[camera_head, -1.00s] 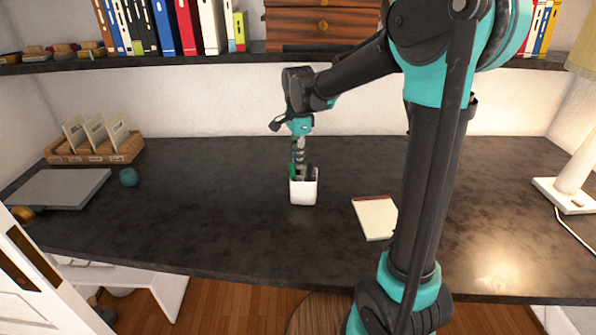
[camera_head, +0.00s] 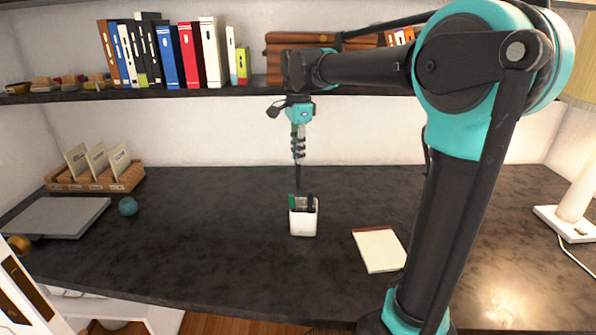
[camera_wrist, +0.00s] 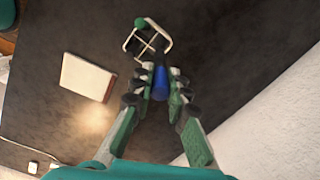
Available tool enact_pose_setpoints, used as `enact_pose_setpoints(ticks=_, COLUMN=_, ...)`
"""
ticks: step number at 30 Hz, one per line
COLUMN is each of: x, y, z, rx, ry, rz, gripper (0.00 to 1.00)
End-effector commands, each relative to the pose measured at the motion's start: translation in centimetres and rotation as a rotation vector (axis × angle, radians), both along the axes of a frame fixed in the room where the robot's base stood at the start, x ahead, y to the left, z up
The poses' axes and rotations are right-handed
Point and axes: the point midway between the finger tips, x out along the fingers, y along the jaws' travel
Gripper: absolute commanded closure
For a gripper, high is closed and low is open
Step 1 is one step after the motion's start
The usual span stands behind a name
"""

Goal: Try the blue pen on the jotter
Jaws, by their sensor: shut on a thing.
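My gripper (camera_head: 298,150) is shut on the blue pen (camera_wrist: 160,82), which hangs down below the fingertips. In the head view the pen (camera_head: 298,175) looks dark and thin, and its lower end is just above the white pen cup (camera_head: 303,224). The cup also shows in the wrist view (camera_wrist: 131,43), with a green item and dark items in it. The jotter (camera_head: 379,251) lies on the desk to the right of the cup, a pale pad with a red-brown top edge. It also shows in the wrist view (camera_wrist: 86,78).
The dark desk (camera_head: 220,250) is clear around the cup and jotter. A grey closed laptop-like slab (camera_head: 55,217), a teal ball (camera_head: 128,206) and a wooden card tray (camera_head: 95,180) are at left. A lamp (camera_head: 570,215) stands at right. A shelf (camera_head: 200,92) with binders runs above.

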Motion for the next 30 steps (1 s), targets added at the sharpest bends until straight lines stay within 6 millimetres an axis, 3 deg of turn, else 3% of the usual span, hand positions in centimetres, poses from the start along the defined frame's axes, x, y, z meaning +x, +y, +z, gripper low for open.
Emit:
enact_pose_setpoints(ticks=6, x=0.0, y=0.0, z=4.0, rx=0.000, ry=0.000, rz=0.000, gripper=1.00)
enact_pose_setpoints(ticks=12, x=0.0, y=0.0, z=6.2, rx=0.000, ry=0.000, rz=0.000, gripper=1.00)
enact_pose_setpoints(ticks=30, x=0.0, y=0.0, z=7.0, rx=0.000, ry=0.000, rz=0.000, gripper=1.00)
